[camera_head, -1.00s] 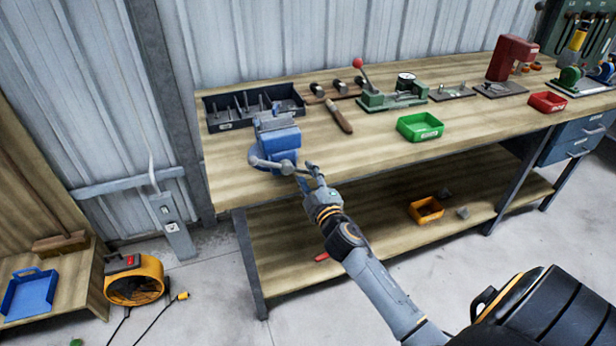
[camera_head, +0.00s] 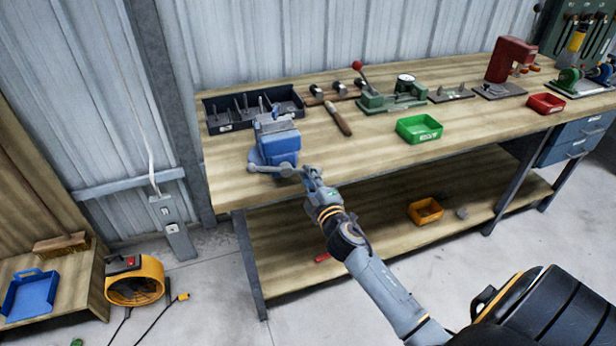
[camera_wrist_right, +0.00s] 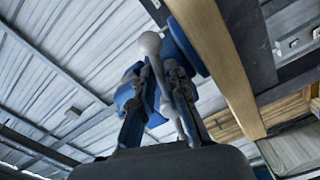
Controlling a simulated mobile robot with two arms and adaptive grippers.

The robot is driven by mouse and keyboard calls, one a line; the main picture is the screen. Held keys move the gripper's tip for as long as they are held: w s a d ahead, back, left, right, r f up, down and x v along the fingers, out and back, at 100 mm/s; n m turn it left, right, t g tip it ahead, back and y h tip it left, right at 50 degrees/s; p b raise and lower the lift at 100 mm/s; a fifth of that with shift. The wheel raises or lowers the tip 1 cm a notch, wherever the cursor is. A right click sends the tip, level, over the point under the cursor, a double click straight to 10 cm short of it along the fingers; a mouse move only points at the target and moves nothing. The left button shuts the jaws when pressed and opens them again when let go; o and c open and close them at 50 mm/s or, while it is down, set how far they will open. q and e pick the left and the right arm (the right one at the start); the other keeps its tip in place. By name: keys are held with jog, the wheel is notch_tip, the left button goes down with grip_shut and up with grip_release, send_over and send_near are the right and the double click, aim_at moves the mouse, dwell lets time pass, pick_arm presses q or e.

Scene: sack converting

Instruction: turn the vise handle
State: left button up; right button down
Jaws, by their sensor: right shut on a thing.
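The blue vise (camera_head: 277,142) stands at the left front corner of the workbench. Its grey handle bar (camera_head: 268,168) lies roughly level across the vise's front, above the bench edge. My right gripper (camera_head: 309,174) is at the right end of the bar. In the right wrist view, my right gripper (camera_wrist_right: 165,85) has its fingers closed around the handle; the handle's round end knob (camera_wrist_right: 150,43) sticks out beyond the fingertips. The vise body (camera_wrist_right: 185,48) shows behind, partly hidden by the fingers. My left gripper is not in view.
The workbench (camera_head: 370,150) holds a dark tool tray (camera_head: 222,118), a green bin (camera_head: 419,128), a red-knobbed clamp fixture and a red press (camera_head: 512,58). Below is a shelf with a yellow bin (camera_head: 426,210). A yellow fan (camera_head: 134,281) stands on the floor at left.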

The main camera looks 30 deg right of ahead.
aim_at(290, 149)
jog(key=r+n+p, duration=0.2)
jog(key=n, duration=0.3)
jog(key=a+r+n+p, duration=0.1)
jog(key=r+n+p, duration=0.1)
jog(key=n+p, duration=0.1)
jog(key=r+n+p, duration=0.2)
jog(key=n+p, duration=0.1)
jog(key=n, duration=0.3)
jog(key=shift+w+a+r+n, duration=0.2)
jog(key=shift+a+r+n, duration=0.1)
jog(key=shift+a, duration=0.1)
jog(key=shift+w+a+r+n+p, duration=0.1)
jog(key=shift+a+r+n+p, duration=0.1)
jog(key=shift+n+p, duration=0.25)
jog(key=shift+a+r+n+p, duration=0.1)
jog(key=shift+a+n+p, duration=0.1)
jog(key=shift+n+p, duration=0.25)
jog(key=shift+a+n+p, duration=0.3)
jog(key=shift+a+n, duration=0.05)
jog(key=shift+n, duration=0.45)
jog(key=c, duration=1.3)
grip_release()
jog(key=shift+w, duration=0.15)
jog(key=shift+c, duration=0.2)
